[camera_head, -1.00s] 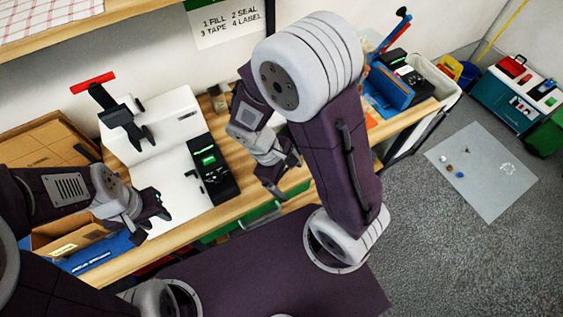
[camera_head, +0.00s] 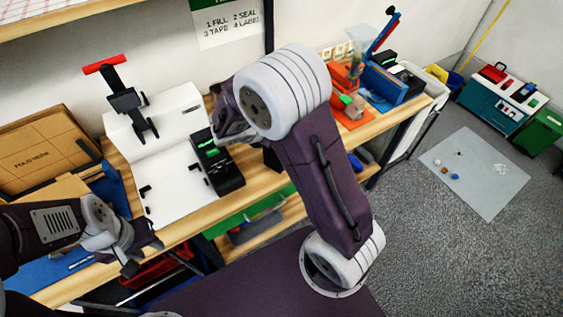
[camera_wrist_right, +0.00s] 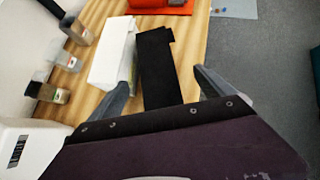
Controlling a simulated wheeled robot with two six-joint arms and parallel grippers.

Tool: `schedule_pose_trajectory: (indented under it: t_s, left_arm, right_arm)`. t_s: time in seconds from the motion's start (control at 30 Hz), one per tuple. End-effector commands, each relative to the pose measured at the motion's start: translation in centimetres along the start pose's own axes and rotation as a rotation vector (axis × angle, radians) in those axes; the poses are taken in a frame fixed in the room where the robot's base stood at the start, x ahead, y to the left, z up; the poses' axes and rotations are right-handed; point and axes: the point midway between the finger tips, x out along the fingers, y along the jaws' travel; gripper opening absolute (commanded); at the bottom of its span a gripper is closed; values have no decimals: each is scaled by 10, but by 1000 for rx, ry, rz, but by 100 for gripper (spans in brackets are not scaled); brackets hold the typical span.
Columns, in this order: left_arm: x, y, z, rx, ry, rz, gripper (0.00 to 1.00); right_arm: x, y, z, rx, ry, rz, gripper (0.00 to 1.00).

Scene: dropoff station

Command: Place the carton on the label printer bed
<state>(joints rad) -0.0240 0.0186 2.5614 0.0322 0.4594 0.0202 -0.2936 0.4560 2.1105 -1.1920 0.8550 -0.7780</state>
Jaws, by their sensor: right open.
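A brown cardboard carton (camera_head: 62,187) shows in the head view at the left of the bench, largely hidden by my left arm. The white flat printer bed (camera_head: 172,186) lies bare in front of the white upright housing, with a black unit with a green display (camera_head: 217,160) at its right. My left gripper (camera_head: 142,252) is near the bench's front edge, just below the bed; its jaw opening is unclear. My right gripper (camera_wrist_right: 163,77) is open in the right wrist view, with a black block and a white box beyond its fingers. In the head view my right arm mostly hides it.
A flat brown box (camera_head: 40,148) leans at the back left. A black stand with a red handle (camera_head: 120,98) is by the white housing. Several small containers stand along the wall in the wrist view. Orange and blue items (camera_head: 385,82) fill the bench's right end.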

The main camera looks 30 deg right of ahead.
Motion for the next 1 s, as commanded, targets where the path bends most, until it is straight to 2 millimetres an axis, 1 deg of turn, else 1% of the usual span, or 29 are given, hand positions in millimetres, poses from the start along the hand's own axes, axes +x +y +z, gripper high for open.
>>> schedule_pose_trajectory:
  t_s: [0.03, 0.1, 0.17, 0.3, 0.37, 0.57, 0.8, 0.9, 1.0]
  left_arm:
    - [6, 0, 0, 0, 1, 0, 36]
    - [4, 0, 0, 0, 2, 0, 36]
    - [3, 0, -1, 1, 2, 0, 36]
    - [4, 0, 0, 1, 2, 0, 36]
    - [4, 0, 0, 1, 2, 0, 36]
    - [4, 0, 0, 0, 1, 0, 36]
    - [3, 0, 0, 0, 2, 0, 36]
    - [3, 0, 0, 0, 2, 0, 36]
    - [3, 0, 0, 1, 2, 0, 36]
  right_arm:
    - [4, 1, -11, -19, 3, 0, 93]
    - [1, 2, -11, -21, 3, 5, 93]
    - [4, 1, -10, -20, 4, 3, 93]
    - [26, 1, -11, -19, 6, 0, 93]
    - [34, 1, -10, -17, 6, 0, 93]
    - [43, 2, -11, -17, 6, 2, 93]
    - [84, 5, -13, -15, 7, 1, 93]
    - [91, 5, -13, -15, 7, 2, 93]
    - [91, 5, -13, -15, 7, 4, 93]
